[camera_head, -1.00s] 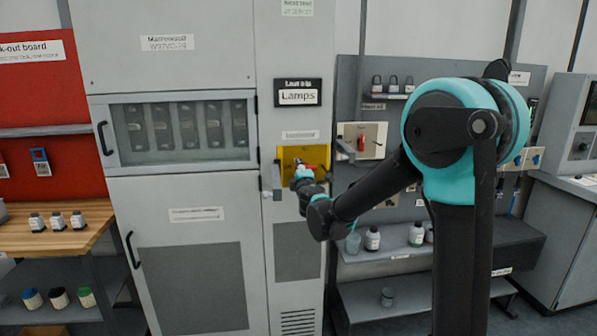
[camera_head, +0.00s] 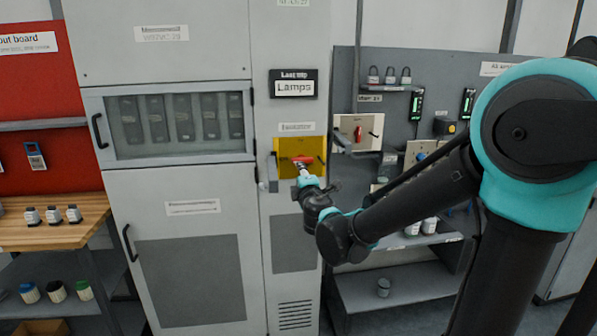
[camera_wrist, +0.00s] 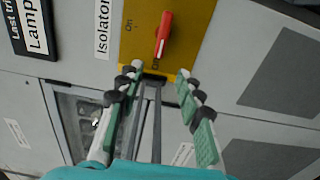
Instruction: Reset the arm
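My gripper (camera_wrist: 158,75) is open and empty in the wrist view, its two padded fingers apart. Beyond the fingertips is the red isolator handle (camera_wrist: 163,34) on its yellow plate (camera_wrist: 193,15), with "On" printed beside it. The fingers do not appear to enclose the handle. In the head view my gripper (camera_head: 304,177) is just below and in front of the red handle (camera_head: 304,161), which lies roughly level across the yellow plate (camera_head: 288,147). My arm reaches in from the right. Any slight contact with the handle cannot be told.
The grey cabinet (camera_head: 195,265) has a glazed door (camera_head: 128,120) left of the isolator. A second switch box (camera_head: 352,126) is on the panel to the right. A shelf (camera_head: 405,290) stands below my arm. A wooden bench (camera_head: 20,233) is at far left.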

